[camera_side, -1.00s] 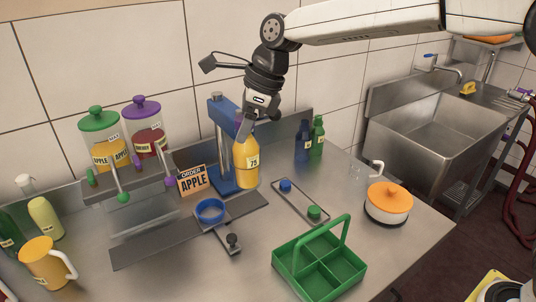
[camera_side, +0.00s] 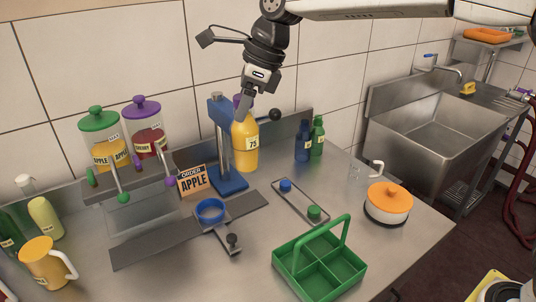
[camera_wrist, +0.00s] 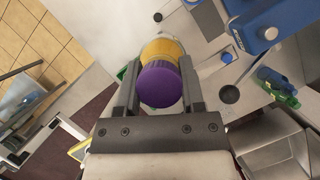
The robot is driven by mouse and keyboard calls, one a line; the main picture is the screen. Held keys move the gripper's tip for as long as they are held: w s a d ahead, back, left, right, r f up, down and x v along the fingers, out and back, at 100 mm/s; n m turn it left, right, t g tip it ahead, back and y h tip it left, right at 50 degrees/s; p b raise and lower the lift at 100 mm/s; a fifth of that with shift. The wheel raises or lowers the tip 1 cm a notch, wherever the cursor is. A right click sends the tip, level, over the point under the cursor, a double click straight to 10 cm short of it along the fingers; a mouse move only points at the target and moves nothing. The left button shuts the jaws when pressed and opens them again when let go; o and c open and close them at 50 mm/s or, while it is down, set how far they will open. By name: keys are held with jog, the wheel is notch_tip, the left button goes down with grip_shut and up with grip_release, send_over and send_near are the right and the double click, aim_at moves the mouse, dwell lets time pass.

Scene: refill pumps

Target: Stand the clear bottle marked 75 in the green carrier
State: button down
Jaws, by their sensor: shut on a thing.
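The bottle marked 75 (camera_side: 245,148) is filled with yellow-orange liquid and has a purple cap, seen from above in the wrist view (camera_wrist: 160,86). It is upright, just right of the blue press column. My gripper (camera_side: 245,104) is shut on its top, with a finger on each side of the cap in the wrist view (camera_wrist: 160,92). The bottle appears raised off the counter, but its exact clearance is unclear. The green carrier (camera_side: 318,280) stands at the front right, with its arched handle up and its visible compartments empty.
The blue press (camera_side: 228,183) stands close left of the bottle, its black knob (camera_side: 275,115) close right. A tray with blue and green caps (camera_side: 300,203) lies between press and carrier. Blue (camera_side: 303,142) and green (camera_side: 318,136) bottles stand behind; an orange-lidded pot (camera_side: 388,203) stands right.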

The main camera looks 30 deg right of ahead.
jog(key=shift+r, duration=0.65)
jog(key=shift+s+d+r, duration=0.1)
jog(key=shift+r, duration=0.15)
jog(key=shift+s+d+n, duration=0.3)
jog(key=shift+s+d, duration=0.2)
jog(key=shift+d, duration=0.05)
jog(key=s+d+n+g, duration=0.2)
jog(key=s+d+n, duration=0.3)
jog(key=s, duration=0.4)
jog(key=s+d+n+g, duration=0.2)
jog(key=s+d+n, duration=0.3)
jog(key=s, duration=0.4)
notch_tip(320, 180, down, 17)
jog(key=d+m, duration=0.1)
jog(key=shift+d, duration=0.1)
jog(key=shift+f, duration=1.6)
